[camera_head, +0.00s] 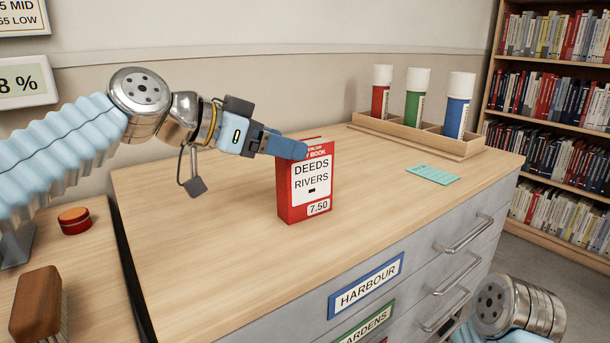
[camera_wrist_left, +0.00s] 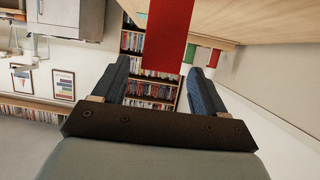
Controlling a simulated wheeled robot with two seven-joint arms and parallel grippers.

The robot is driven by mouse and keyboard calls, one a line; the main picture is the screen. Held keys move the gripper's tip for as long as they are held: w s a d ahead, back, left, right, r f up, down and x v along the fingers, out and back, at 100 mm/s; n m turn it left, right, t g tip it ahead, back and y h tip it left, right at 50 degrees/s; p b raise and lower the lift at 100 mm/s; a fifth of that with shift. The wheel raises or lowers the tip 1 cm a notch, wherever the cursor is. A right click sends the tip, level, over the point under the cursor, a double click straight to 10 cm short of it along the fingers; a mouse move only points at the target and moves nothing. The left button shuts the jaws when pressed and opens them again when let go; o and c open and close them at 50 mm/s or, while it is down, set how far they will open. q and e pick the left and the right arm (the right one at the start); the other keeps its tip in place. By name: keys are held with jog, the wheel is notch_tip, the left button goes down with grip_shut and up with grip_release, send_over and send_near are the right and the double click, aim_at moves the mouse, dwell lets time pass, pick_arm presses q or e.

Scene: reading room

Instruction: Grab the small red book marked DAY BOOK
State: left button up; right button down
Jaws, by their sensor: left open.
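The small red book (camera_head: 307,185) stands upright on the wooden top of the drawer cabinet. Its white label reads DEEDS, RIVERS and 7.50; only the end of its title, "Y BOOK", shows clearly. My left gripper (camera_head: 288,148) is open at the book's upper left edge, and its blue finger hides part of the book's top. In the left wrist view, the red book (camera_wrist_left: 168,35) shows between the two open fingers (camera_wrist_left: 160,78). Whether they touch it, I cannot tell. My right gripper is out of view; only part of that arm shows at lower right.
A wooden rack (camera_head: 420,133) with red, green and blue white-capped tubes stands at the back. A teal card (camera_head: 433,174) lies right of the book. The cabinet top around the book is clear.

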aim_at(305, 180)
pick_arm(q)
jog(key=p+x, duration=0.1)
jog(key=x, duration=0.5)
jog(key=shift+s+f, duration=0.1)
jog(key=shift+f, duration=0.05)
jog(key=shift+a, duration=0.1)
grip_shut()
